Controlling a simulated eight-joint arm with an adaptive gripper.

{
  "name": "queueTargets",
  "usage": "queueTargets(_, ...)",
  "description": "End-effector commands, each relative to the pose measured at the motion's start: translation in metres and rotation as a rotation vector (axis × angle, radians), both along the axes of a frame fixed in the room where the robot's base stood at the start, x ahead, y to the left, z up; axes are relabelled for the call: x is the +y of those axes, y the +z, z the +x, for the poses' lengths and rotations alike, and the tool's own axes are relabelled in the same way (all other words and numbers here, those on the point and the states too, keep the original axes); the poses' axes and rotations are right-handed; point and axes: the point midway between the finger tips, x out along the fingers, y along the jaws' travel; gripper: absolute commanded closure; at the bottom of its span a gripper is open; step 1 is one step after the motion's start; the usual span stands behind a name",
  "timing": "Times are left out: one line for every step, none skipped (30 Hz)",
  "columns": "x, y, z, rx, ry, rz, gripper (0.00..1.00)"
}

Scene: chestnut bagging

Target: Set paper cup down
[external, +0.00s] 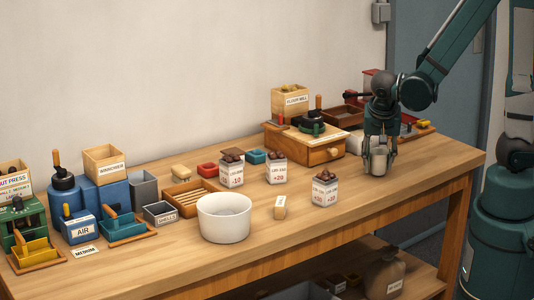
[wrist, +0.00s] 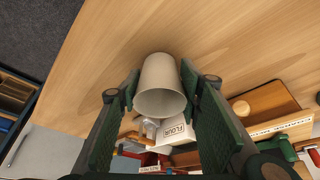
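The paper cup (external: 378,162) is plain and off-white, at the right part of the table in the external view. In the wrist view the cup (wrist: 159,80) has its open mouth towards the camera and looks empty. My gripper (external: 379,150) points down over it, with a finger on each side. In the wrist view the finger pads of my gripper (wrist: 159,85) press against both sides of the cup. The cup's base is at or just above the wooden table (external: 420,170); I cannot tell whether it touches.
A wooden flour mill (external: 300,140) stands left of my gripper. A flour box (wrist: 176,132) is close to the cup in the wrist view. The table's front right is clear.

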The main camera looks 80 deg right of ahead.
Motion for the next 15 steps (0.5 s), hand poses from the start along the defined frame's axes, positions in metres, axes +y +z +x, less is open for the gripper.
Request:
queueTargets(0.0, -0.003, 0.0, 0.0, 0.0, 0.0, 0.69)
queueTargets(0.0, -0.0039, -0.0001, 0.0, 0.0, 0.0, 0.69)
queueTargets(0.0001, -0.0046, -0.0001, 0.0, 0.0, 0.0, 0.69)
queueTargets(0.0001, -0.0048, -0.0002, 0.0, 0.0, 0.0, 0.69)
queueTargets(0.0001, -0.0048, -0.0003, 0.0, 0.0, 0.0, 0.69)
queueTargets(0.0001, -0.0047, -0.0003, 0.0, 0.0, 0.0, 0.69)
queueTargets(0.0, -0.0046, -0.0003, 0.0, 0.0, 0.0, 0.69)
queueTargets(0.0001, -0.0045, -0.0003, 0.0, 0.0, 0.0, 0.69)
queueTargets(0.0001, -0.0045, -0.0003, 0.0, 0.0, 0.0, 0.69)
queueTargets(0.0001, -0.0045, -0.0003, 0.0, 0.0, 0.0, 0.69)
queueTargets(0.0001, -0.0045, -0.0003, 0.0, 0.0, 0.0, 0.69)
queueTargets(0.0001, -0.0047, -0.0003, 0.0, 0.0, 0.0, 0.69)
queueTargets(0.0001, -0.0052, -0.0003, 0.0, 0.0, 0.0, 0.69)
queueTargets(0.0001, -0.0059, -0.0002, 0.0, 0.0, 0.0, 0.69)
queueTargets(0.0001, -0.0071, -0.0003, 0.0, 0.0, 0.0, 0.69)
